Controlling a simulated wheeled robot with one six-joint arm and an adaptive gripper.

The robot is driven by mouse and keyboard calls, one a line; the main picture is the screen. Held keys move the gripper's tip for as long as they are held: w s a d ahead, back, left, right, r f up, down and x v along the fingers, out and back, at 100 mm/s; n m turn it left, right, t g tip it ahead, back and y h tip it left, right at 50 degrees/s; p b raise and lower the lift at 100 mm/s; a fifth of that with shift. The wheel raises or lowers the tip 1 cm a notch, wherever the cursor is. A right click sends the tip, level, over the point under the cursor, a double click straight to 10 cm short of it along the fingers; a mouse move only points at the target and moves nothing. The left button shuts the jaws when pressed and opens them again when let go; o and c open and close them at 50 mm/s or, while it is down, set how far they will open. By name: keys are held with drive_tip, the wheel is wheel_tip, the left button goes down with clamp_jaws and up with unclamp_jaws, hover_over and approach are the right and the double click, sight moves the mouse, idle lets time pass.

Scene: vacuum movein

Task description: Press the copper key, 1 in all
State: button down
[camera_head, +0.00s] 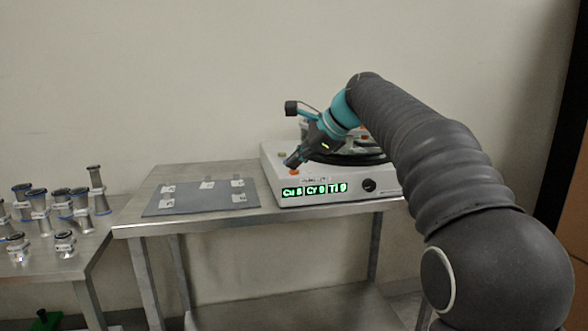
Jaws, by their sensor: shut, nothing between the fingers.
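A white control box (274,185) stands on the steel table, with a green lit display (314,189) on its front reading Cu, Cr and Ti, each with a small digit that is hard to read. My gripper and arm hide much of the box top.
A black knob (369,185) is on the box front. A grey mat (195,203) with several small white labels lies left of the box. Several metal vacuum fittings (64,243) stand on the lower left table. The wall is close behind.

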sight(296, 171)
drive_tip(key=shift+r+p, duration=0.75)
drive_tip(key=shift+p, duration=0.15)
drive_tip(key=shift+r, duration=0.1)
wheel_tip(296, 171, up, 3)
drive_tip(key=p, duration=0.3)
drive_tip(key=shift+r, duration=0.9)
